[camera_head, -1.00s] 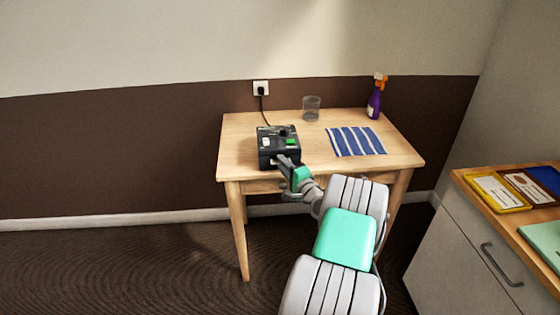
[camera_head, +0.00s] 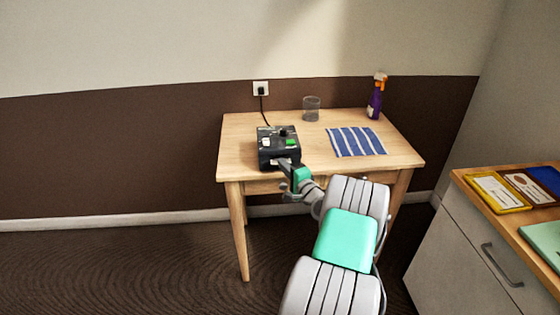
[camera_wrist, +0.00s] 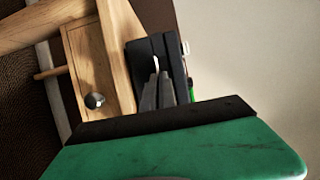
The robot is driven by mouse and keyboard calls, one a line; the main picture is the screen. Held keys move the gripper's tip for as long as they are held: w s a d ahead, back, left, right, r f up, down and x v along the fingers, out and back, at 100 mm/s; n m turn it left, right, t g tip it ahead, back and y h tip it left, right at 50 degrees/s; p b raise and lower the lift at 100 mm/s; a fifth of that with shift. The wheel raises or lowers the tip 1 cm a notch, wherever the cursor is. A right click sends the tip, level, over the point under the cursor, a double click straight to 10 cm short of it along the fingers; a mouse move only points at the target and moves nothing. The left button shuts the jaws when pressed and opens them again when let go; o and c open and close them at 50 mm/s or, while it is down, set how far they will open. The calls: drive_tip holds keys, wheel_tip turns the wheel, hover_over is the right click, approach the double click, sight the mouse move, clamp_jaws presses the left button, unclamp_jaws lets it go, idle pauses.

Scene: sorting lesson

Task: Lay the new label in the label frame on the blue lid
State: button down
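The blue lid (camera_head: 546,178) lies at the right picture edge on the wooden top of the cabinet, partly cut off; its label frame cannot be made out. A black label printer (camera_head: 280,147) with a green patch stands on the table's left front part. A small white piece (camera_wrist: 155,63), perhaps the new label, shows at the printer's front in the wrist view. My gripper (camera_head: 283,163) is at the printer's front side. In the wrist view its grey fingers (camera_wrist: 160,82) are close together at the white piece; whether they hold it cannot be told.
On the wooden table (camera_head: 240,155) are a clear glass (camera_head: 311,108), a purple spray bottle (camera_head: 375,101) and a striped blue cloth (camera_head: 355,141). A yellow lid (camera_head: 490,205), a brown lid (camera_head: 528,187) and a mint-green item (camera_head: 543,240) share the cabinet top. A cord runs from printer to wall socket.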

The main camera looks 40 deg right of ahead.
drive_tip(key=shift+s, duration=0.1)
drive_tip(key=shift+s+a, duration=0.75)
drive_tip(key=shift+s, duration=0.3)
drive_tip(key=shift+s+a, duration=0.7)
drive_tip(key=shift+s, duration=0.3)
